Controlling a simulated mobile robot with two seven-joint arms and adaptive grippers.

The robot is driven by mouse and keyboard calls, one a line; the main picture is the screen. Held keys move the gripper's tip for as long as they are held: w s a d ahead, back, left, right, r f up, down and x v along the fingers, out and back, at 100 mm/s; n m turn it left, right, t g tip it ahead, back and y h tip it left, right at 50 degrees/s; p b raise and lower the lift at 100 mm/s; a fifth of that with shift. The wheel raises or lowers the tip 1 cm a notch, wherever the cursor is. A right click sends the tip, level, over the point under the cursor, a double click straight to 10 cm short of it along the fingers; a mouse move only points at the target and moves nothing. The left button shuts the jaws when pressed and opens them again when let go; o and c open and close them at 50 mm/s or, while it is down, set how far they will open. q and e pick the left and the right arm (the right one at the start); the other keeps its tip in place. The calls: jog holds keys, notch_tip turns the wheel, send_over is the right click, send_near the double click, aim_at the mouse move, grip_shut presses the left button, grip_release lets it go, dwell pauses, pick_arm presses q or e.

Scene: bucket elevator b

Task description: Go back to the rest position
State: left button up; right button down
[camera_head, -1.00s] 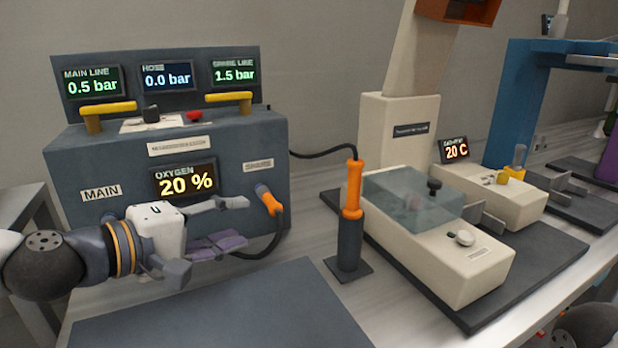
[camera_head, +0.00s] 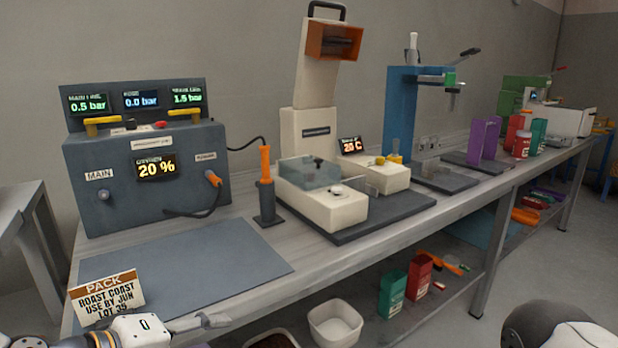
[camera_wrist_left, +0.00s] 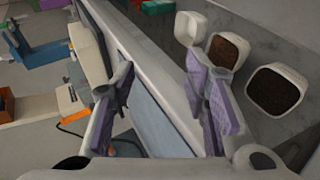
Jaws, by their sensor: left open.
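My left gripper (camera_head: 203,323) is at the bottom left of the head view, in front of the bench's front edge and below the blue-grey mat (camera_head: 190,262). Only its upper part shows there; the rest is cut off by the frame edge. In the left wrist view the two purple-padded fingers of this gripper (camera_wrist_left: 165,100) stand wide apart with nothing between them. It touches nothing that I can see. My right gripper is not in view; only a white and dark part of my right arm shows at the bottom right of the head view.
A grey gas box (camera_head: 140,205) with displays stands at the back left. An orange-handled tool (camera_head: 266,185) stands upright in its holder beside a cream sealing machine (camera_head: 335,208). A pack sign (camera_head: 105,298) stands at the mat's front. White tubs (camera_head: 335,325) are below the bench.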

pick_arm(q)
jog(key=s+f+m+g+y, duration=0.3)
jog(key=s+f+g, duration=0.3)
jog(key=s+f, duration=1.05)
jog(key=s+a+f+m+g+y+p, duration=0.1)
jog(key=s+a+f+m+g+y, duration=0.1)
jog(key=s, duration=0.8)
jog(key=s+a+f+m+g+y+p, duration=0.1)
jog(key=s+a+f+m+g+y, duration=0.1)
jog(key=s+a, duration=0.4)
jog(key=s+f+m+g, duration=0.1)
jog(key=s+f, duration=0.1)
jog(key=s, duration=0.2)
jog(key=shift+f+m+g, duration=0.2)
jog(key=shift+m+g, duration=0.1)
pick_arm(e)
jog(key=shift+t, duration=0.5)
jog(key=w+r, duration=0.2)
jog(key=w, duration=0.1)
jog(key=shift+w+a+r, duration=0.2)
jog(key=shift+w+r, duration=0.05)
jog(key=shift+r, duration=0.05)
pick_arm(q)
jog(key=shift+d, duration=0.1)
